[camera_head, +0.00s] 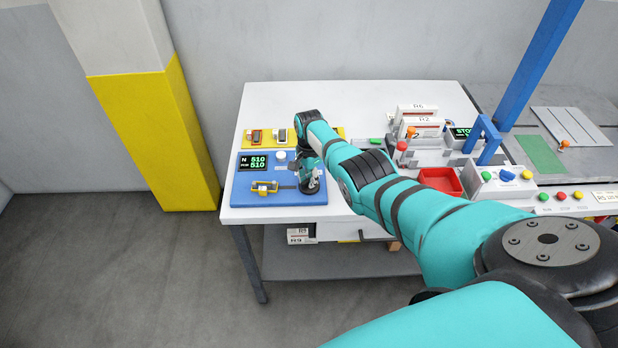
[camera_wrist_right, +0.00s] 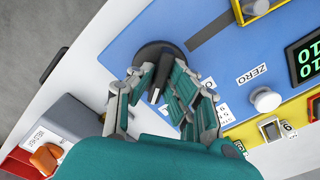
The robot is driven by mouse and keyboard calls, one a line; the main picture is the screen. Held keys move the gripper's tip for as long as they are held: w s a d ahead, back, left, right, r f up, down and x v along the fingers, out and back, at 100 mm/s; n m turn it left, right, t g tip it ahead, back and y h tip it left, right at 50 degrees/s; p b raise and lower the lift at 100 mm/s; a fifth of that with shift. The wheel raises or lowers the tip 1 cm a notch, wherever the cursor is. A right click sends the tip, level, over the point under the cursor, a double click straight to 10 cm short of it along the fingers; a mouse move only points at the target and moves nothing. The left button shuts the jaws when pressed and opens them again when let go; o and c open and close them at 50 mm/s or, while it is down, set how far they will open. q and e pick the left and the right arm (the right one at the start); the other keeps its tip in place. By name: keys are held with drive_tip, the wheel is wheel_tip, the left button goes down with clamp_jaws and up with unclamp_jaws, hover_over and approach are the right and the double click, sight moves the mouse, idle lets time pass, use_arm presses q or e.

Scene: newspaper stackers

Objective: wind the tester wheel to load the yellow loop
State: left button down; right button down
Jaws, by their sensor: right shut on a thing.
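The blue tester (camera_head: 240,190) lies on the left end of the white table. Its green display (camera_head: 254,163) reads N 510 with a second 510 below. The black tester wheel (camera_wrist_right: 152,54) is at the tester's right end, largely under my right gripper (camera_head: 310,180). In the right wrist view this gripper (camera_wrist_right: 155,92) is shut on the wheel's raised grip, with a finger on either side. The yellow loop (camera_head: 264,186) sits on the tester left of the wheel; only its edge (camera_wrist_right: 248,14) shows in the wrist view. My left gripper is not in view.
A white ZERO knob (camera_wrist_right: 266,99) stands beside the display. A yellow tray (camera_head: 268,144) with small clamp-like pieces lies behind the tester. A red bin (camera_head: 441,180), a button box (camera_head: 497,184) and white boxes (camera_head: 422,128) stand to the right. A yellow-painted pillar (camera_head: 160,140) rises left of the table.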

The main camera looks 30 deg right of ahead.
drive_tip(key=m, duration=0.5)
drive_tip(key=shift+w+d+r+m, duration=0.1)
drive_tip(key=shift+w+r+m, duration=0.1)
drive_tip(key=shift+m, duration=0.1)
drive_tip(key=m, duration=0.4)
drive_tip(key=shift+m, duration=0.7)
drive_tip(key=c, duration=1.4)
unclamp_jaws()
drive_tip(key=shift+s, duration=0.1)
drive_tip(key=shift+o, duration=0.4)
drive_tip(key=shift+f, duration=0.1)
